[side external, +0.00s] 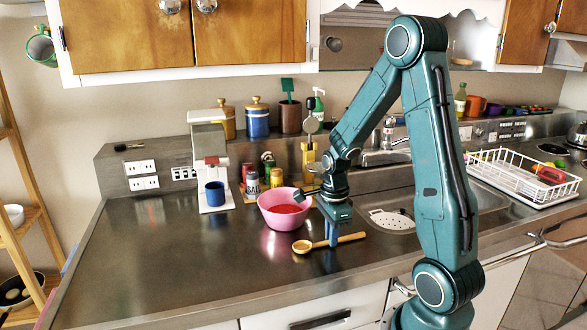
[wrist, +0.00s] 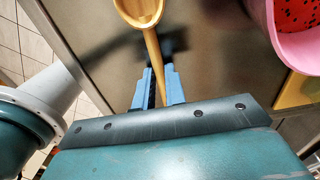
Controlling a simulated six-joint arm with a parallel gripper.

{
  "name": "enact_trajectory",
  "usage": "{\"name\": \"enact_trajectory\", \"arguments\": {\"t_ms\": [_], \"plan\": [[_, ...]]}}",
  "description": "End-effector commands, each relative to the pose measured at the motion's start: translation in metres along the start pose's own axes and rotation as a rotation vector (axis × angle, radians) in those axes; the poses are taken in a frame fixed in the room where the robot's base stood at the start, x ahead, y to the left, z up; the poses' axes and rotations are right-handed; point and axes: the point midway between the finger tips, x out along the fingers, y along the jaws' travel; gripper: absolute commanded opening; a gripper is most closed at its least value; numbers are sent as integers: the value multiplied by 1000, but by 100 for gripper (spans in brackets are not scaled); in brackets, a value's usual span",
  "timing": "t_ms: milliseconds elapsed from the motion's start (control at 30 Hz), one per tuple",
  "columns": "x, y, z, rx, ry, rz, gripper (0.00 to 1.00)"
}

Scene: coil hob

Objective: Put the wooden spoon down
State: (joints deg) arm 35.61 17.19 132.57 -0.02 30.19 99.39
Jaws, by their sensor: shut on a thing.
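The wooden spoon (side external: 346,239) is at the front part of the counter, in front of the pink bowl. Its bowl end points left and its handle runs right in the side view. In the wrist view the spoon (wrist: 143,12) has its bowl end at the top and its handle passing down between the fingers. My gripper (side external: 333,241) points down with its blue fingers shut on the spoon's handle; it also shows in the wrist view (wrist: 160,92). The spoon is at or just above the counter; I cannot tell whether it touches.
The pink bowl (side external: 280,218) with red contents stands just behind the spoon. A coffee machine with a blue mug (side external: 214,193) and several jars stand farther back. The sink (side external: 390,220) lies to the right. The counter (side external: 170,250) is clear on the left.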

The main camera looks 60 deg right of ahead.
Motion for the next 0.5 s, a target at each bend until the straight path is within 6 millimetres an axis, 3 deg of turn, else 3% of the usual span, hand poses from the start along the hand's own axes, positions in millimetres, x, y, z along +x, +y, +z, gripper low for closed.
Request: {"name": "enact_trajectory", "arguments": {"t_ms": [233,267,333,500], "plan": [[3,0,0,0,0,2,0],[3,0,0,0,0,1,18],[3,0,0,0,0,1,32],[2,0,0,0,0,0,34]]}}
